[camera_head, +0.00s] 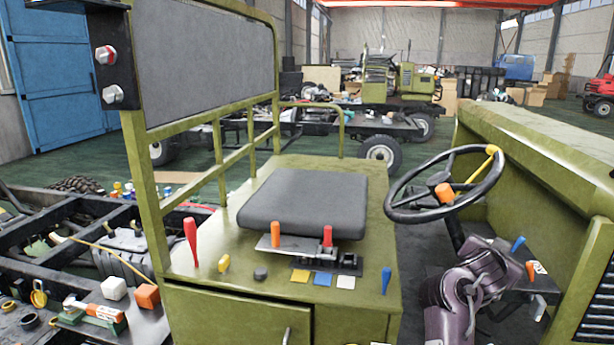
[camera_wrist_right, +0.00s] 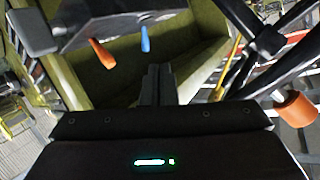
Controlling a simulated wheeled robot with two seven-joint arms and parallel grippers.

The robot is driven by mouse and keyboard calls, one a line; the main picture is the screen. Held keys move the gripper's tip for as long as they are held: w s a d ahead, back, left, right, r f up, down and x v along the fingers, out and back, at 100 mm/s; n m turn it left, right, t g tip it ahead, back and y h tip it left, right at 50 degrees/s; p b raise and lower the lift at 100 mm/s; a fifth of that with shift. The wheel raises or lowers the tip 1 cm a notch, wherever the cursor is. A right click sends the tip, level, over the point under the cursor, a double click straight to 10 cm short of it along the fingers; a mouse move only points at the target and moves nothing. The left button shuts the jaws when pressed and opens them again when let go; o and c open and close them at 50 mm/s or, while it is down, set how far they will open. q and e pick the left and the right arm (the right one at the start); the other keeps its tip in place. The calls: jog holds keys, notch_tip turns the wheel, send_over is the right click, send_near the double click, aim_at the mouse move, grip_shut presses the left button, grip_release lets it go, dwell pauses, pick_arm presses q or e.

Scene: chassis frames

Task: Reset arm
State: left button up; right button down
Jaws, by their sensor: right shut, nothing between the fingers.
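My right arm (camera_head: 470,290) reaches up from the bottom right of the head view, beside the steering column and below the steering wheel (camera_head: 405,212). Its fingertips cannot be made out in the head view. In the right wrist view my right gripper (camera_wrist_right: 157,85) is shut and empty, with its dark fingers together. An orange lever (camera_wrist_right: 103,53) and a blue lever (camera_wrist_right: 145,38) stand beyond the fingers, apart from them. The same orange lever (camera_head: 530,271) and blue lever (camera_head: 518,244) show in the head view. My left gripper is not in view.
The steering wheel and its orange knob (camera_wrist_right: 297,108) are close on the right in the wrist view. A black seat (camera_head: 303,203) sits on the green cab. Red levers (camera_head: 191,243) and coloured buttons line its front. A truck chassis frame (camera_head: 65,230) is at left.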

jog(key=s+a+f+n+t+y, duration=0.1)
jog(key=s+a+f+n+y, duration=0.5)
jog(key=f, duration=0.4)
jog(key=s+a+f+n+g+y, duration=0.1)
jog(key=s+a+f+n+g, duration=0.25)
jog(key=s+a, duration=0.4)
jog(key=s+a+f+n+g+y, duration=0.2)
jog(key=s+a+f, duration=0.25)
jog(key=s, duration=0.55)
jog(key=s+a+f+n+g+y, duration=0.1)
jog(key=s+a+f+n+g, duration=0.3)
jog(key=s, duration=0.5)
notch_tip(320, 180, down, 31)
jog(key=s+m+b, duration=0.1)
jog(key=b, duration=0.1)
jog(key=s+d+f+g+b, duration=0.1)
jog(key=s+d+f+b, duration=0.1)
jog(key=s+f, duration=1.8)
jog(key=shift+s+d+f, duration=0.15)
jog(key=shift+d+f, duration=0.2)
jog(key=shift+f, duration=0.5)
